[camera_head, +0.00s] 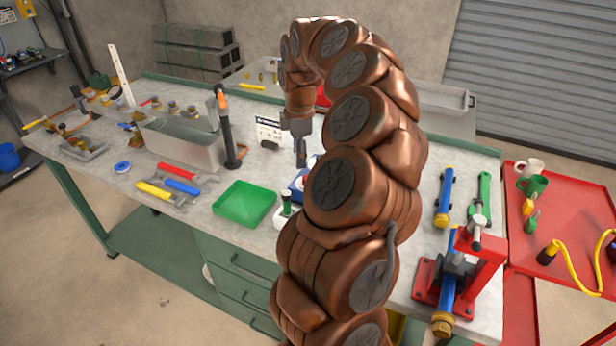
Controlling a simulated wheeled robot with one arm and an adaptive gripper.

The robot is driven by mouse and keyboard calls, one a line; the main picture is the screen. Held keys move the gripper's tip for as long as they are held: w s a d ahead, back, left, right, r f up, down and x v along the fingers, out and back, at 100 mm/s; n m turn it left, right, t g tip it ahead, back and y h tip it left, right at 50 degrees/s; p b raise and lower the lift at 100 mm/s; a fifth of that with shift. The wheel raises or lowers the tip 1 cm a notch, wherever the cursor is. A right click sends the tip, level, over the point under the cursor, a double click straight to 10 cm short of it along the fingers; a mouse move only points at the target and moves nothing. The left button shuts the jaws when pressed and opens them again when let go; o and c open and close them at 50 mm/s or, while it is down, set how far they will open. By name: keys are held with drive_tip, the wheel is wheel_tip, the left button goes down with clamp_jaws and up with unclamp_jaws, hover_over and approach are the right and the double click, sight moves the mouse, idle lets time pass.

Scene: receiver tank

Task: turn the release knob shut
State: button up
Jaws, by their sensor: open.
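My gripper (302,160) points down over the middle of the workbench, with my copper-coloured arm arching up and over to it. It is open, and I see nothing between its fingers. Just below and beside it is a blue object (297,190), mostly hidden behind my arm. I cannot tell whether the gripper touches it. I cannot make out the release knob or the receiver tank for certain; my arm covers much of the bench centre.
A green tray (244,204) and a green-topped item on a white base (285,212) stand near the bench's front. A grey metal bin (184,145) and an upright black tool with an orange top (227,128) are left. A red vise (457,268) stands right.

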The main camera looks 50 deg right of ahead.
drive_tip(key=shift+s+d+f, duration=0.2)
drive_tip(key=shift+d+f, duration=0.1)
drive_tip(key=shift+d, duration=0.3)
drive_tip(key=shift+s+d+f, duration=0.2)
drive_tip(key=shift+d+f, duration=0.05)
drive_tip(key=shift+d, duration=0.3)
drive_tip(key=shift+f, duration=0.3)
drive_tip(key=shift+f+p, duration=0.95)
drive_tip(key=shift+f, duration=2.6)
drive_tip(key=shift+w, duration=0.1)
clamp_jaws()
